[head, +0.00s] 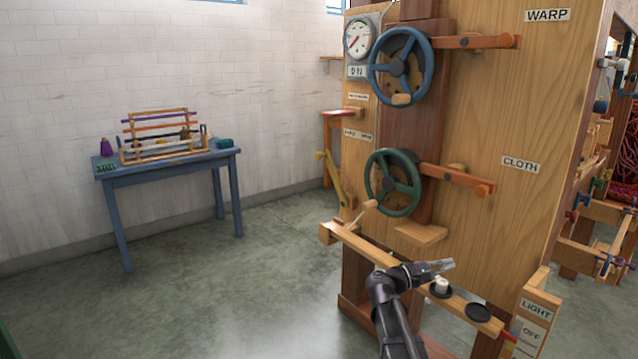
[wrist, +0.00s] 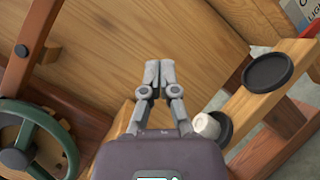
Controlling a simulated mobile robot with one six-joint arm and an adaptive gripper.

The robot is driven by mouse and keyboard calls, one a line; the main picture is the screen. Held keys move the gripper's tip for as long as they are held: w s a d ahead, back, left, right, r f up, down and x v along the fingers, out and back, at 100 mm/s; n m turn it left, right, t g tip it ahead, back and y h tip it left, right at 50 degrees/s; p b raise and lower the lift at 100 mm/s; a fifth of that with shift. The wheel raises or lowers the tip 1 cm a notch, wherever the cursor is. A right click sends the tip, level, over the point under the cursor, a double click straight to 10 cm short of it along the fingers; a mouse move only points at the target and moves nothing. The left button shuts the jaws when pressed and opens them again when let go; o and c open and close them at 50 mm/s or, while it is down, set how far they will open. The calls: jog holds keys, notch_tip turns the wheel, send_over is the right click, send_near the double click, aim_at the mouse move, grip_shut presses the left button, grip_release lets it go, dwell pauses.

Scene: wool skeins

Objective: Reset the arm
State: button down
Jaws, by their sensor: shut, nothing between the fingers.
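My gripper (head: 444,265) is in front of the lower part of the wooden panel, above the narrow wooden ledge. In the wrist view my gripper (wrist: 160,72) has its two fingers together, with nothing between them. My dark arm reaches up to it from the bottom of the head view. A small white cylinder (head: 441,284) stands on a black round pad on the ledge, just below my gripper. The cylinder also shows in the wrist view (wrist: 207,126), to the right of the fingers and apart from them.
The wooden panel (head: 520,110) carries a blue handwheel (head: 400,66), a green handwheel (head: 392,182), levers and a dial (head: 358,38). An empty black dish (head: 478,313) sits on the ledge (head: 385,257). A blue table (head: 170,170) with a small loom stands at the left. Open floor lies between.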

jog(key=s+a+f+m+g+y, duration=0.1)
jog(key=s+a+f+m+y, duration=0.15)
jog(key=s+f+y, duration=0.4)
jog(key=s+a+f+m+g+y, duration=0.15)
jog(key=s+f+m+y, duration=0.25)
jog(key=f, duration=0.6)
jog(key=s+a+f+m+g+y, duration=0.1)
jog(key=s+a+f+m+y, duration=0.1)
jog(key=s+a+f+y, duration=0.25)
jog(key=s+a+f+m+y, duration=0.1)
jog(key=s+a+y, duration=0.35)
jog(key=a, duration=0.35)
notch_tip(320, 180, up, 38)
jog(key=w+p, duration=0.1)
jog(key=p, duration=3.7)
jog(key=shift+a, duration=0.15)
